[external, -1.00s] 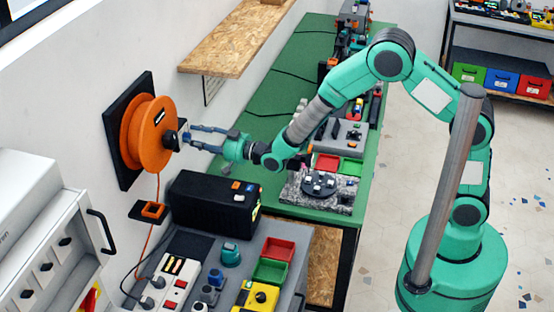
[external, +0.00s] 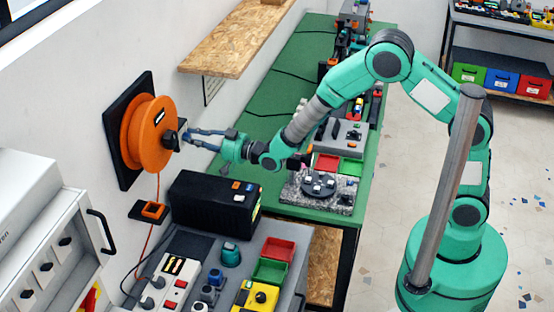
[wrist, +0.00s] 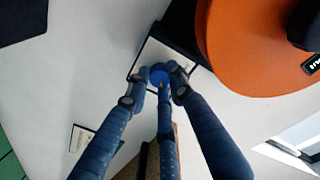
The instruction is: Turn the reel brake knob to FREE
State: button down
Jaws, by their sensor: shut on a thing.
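The orange reel (external: 152,135) hangs on a black backing board (external: 117,140) on the wall, with a black hub (external: 170,139) at its front. In the wrist view the reel (wrist: 250,55) fills the upper right. A small blue knob with a yellow mark (wrist: 158,73) sits at a pale plate with a dark border, beside the reel. My gripper (wrist: 160,84) has its blue fingers closed around this knob. In the external view my gripper (external: 187,138) is just right of the hub, and its fingertips hide the knob. Plate lettering and the mark's setting are unreadable.
A black box (external: 212,202) stands below my gripper. An orange cable runs down from the reel past a small orange-framed holder (external: 151,211) on the wall. A wooden shelf (external: 235,40) juts out above. The green bench (external: 290,100) lies behind my forearm.

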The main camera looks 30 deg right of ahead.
jog(key=shift+b, duration=0.4)
jog(key=shift+n+y+b, duration=0.35)
jog(key=shift+n+b, duration=3.95)
jog(key=shift+b, duration=0.5)
jog(key=shift+n+y+b, duration=0.35)
jog(key=shift+n+b, duration=3.95)
jog(key=shift+b, duration=0.45)
jog(key=c, duration=1.5)
grip_release()
jog(key=shift+s+d+f, duration=0.1)
jog(key=shift+d, duration=0.05)
